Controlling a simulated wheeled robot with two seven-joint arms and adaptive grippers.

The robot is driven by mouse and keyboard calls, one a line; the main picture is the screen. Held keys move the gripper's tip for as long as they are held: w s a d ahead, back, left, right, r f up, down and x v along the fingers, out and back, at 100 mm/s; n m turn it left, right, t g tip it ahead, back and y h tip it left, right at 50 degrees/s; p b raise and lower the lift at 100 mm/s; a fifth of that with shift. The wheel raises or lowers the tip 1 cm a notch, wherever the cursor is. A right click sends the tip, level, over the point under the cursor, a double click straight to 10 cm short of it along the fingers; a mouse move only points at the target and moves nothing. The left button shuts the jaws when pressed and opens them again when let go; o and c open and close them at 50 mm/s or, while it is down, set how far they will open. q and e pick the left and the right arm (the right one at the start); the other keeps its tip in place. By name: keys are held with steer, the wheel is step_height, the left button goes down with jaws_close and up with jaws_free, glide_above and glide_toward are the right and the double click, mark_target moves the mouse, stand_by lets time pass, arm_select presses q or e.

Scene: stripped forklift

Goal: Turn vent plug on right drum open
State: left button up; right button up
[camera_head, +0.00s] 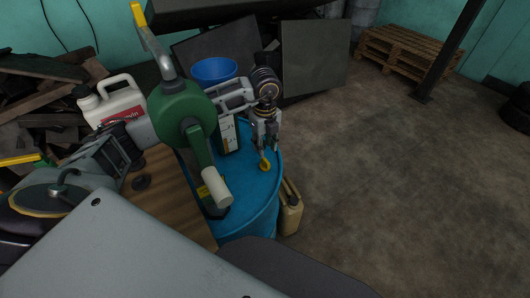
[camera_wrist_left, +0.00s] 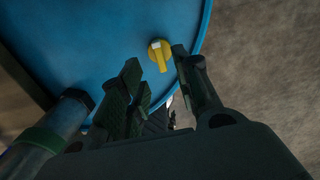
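The blue drum (camera_head: 262,199) stands at the middle of the head view, and its top fills the upper left of the left wrist view (camera_wrist_left: 85,45). The yellow vent plug (camera_head: 265,162) sits on the drum top near the rim. In the left wrist view the plug (camera_wrist_left: 160,52) is a round knob with a raised bar and a pale mark at one end. My left gripper (camera_head: 264,138) is above the plug, fingers pointing down. Its fingers (camera_wrist_left: 157,66) are apart with the plug showing between their tips; contact cannot be told. My right gripper is not in view.
A green hand pump (camera_head: 183,115) with a pale handle rises in front of my left arm. A blue bowl-like container (camera_head: 213,70), white jug (camera_head: 113,100) and beige canister (camera_head: 290,209) stand around the drum. The floor at right is clear up to a pallet (camera_head: 405,50) and post.

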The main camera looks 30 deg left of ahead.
mark_target(265, 159)
arm_select(q)
step_height(265, 159, up, 5)
steer(key=shift+r, duration=0.1)
stand_by(0.3)
stand_by(0.5)
